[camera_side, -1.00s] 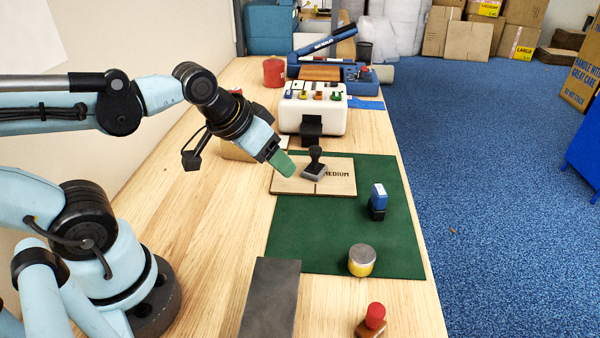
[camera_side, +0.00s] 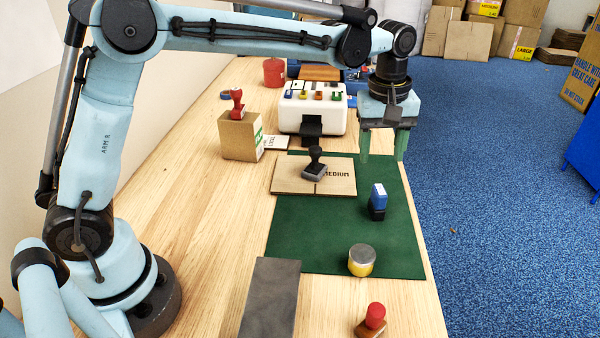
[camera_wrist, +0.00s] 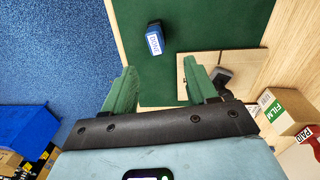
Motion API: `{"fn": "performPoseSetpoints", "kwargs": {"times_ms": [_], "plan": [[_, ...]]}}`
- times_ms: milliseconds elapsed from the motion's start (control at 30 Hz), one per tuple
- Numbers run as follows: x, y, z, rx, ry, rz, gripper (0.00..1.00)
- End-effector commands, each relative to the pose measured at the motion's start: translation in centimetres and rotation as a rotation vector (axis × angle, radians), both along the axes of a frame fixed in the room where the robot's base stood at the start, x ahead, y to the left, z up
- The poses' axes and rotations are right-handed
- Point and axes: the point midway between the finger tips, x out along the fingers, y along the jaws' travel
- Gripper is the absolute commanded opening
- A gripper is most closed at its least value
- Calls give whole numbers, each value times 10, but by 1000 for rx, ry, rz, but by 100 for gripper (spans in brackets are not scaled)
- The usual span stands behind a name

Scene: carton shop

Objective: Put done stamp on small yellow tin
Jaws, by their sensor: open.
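A blue stamp (camera_side: 378,202) with a black base stands upright on the green mat (camera_side: 310,235). In the wrist view the blue stamp (camera_wrist: 155,42) lies ahead of my fingertips, and its white label is too small to read for certain. The small yellow tin (camera_side: 361,263) with a grey top stands near the mat's front right corner, apart from the stamp. My gripper (camera_side: 383,155) points down, open and empty, over the mat's far right end, beyond the stamp. Its two green fingers also show in the wrist view (camera_wrist: 162,78), with nothing between them.
A black-handled stamp (camera_side: 315,168) stands on a flat "MEDIUM" carton (camera_side: 285,178). A red-handled stamp (camera_side: 237,100) is on a small box (camera_side: 240,140). A red-knobbed stamp (camera_side: 373,318) is at the front edge. A white machine (camera_side: 312,112) stands behind. A dark plate (camera_side: 270,300) lies front left.

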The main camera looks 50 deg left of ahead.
Motion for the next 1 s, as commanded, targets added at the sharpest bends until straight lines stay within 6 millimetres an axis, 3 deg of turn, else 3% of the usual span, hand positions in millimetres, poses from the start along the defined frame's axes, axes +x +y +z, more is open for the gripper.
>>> {"fn": "performPoseSetpoints", "kwargs": {"times_ms": [267,633,1000], "plan": [[13,-15,-20,10,57,93,57],[13,-14,-73,10,58,95,57],[12,-10,-105,11,58,95,57]]}}
